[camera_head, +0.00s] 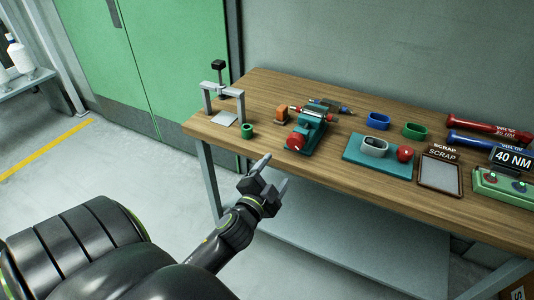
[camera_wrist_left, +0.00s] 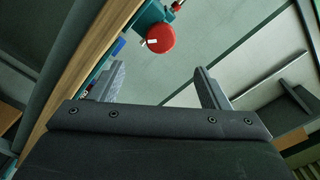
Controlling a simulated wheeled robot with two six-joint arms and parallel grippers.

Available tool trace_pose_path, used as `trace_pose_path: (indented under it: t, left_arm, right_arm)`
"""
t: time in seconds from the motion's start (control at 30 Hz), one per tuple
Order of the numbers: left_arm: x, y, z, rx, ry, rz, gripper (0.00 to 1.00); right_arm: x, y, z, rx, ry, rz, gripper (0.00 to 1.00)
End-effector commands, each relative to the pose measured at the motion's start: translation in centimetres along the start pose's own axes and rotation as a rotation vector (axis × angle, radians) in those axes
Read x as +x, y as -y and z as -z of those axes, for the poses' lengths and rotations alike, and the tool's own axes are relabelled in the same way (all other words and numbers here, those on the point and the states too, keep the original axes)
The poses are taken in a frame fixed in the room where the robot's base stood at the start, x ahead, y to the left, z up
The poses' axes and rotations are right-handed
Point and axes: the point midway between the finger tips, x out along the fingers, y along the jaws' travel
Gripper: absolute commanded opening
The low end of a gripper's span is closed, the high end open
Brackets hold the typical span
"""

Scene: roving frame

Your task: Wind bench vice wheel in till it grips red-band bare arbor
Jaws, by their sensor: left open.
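The teal bench vice (camera_head: 314,131) stands near the front edge of the wooden bench. Its red wheel (camera_head: 296,142) faces the front; the red wheel (camera_wrist_left: 161,39) with a pale handle also shows in the left wrist view. A grey bar with red ends, likely the red-band arbor (camera_head: 311,112), lies across the top of the vice; I cannot tell how closely the jaws sit to it. My left gripper (camera_head: 274,174) is open and empty, in front of the bench edge and short of the wheel. Its fingers (camera_wrist_left: 160,84) are apart in the wrist view. My right gripper is out of view.
A teal mat (camera_head: 357,153) with a grey part, a scrap tray (camera_head: 440,175) and torque wrenches (camera_head: 480,125) lie right.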

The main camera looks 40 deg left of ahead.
Motion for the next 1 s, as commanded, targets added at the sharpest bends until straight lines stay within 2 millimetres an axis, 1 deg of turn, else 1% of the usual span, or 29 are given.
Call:
trace_pose_path:
  t: [0.03,0.1,0.2,0.3,0.47,0.87,0.93,1.0]
  left_arm:
    - [-1.0,-0.1,-0.1,-0.003,0.002,0.0,0.7]
    - [-2.0,-0.1,-0.1,-0.002,0.002,-0.001,0.7]
    - [-3.1,-0.1,-0.1,-0.001,0.002,-0.001,0.7]
    - [-3.7,0.0,0.0,-0.002,0.001,0.0,0.7]
    - [-4.0,0.0,0.0,-0.001,0.0,0.0,0.7]
    - [-4.0,0.0,0.0,-0.006,0.0,0.001,0.7]
    - [-3.9,-0.1,-0.1,-0.039,0.0,0.003,0.7]
    - [-3.8,-0.1,-0.2,-0.116,-0.002,0.008,0.7]
  right_arm:
    - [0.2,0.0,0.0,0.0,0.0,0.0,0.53]
    - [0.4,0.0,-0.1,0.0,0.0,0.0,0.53]
    - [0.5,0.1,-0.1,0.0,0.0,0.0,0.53]
    - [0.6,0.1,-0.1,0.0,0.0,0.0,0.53]
    - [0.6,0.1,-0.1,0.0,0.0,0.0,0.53]
    - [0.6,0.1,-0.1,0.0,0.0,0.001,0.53]
    - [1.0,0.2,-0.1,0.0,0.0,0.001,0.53]
    - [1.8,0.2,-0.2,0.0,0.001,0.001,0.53]
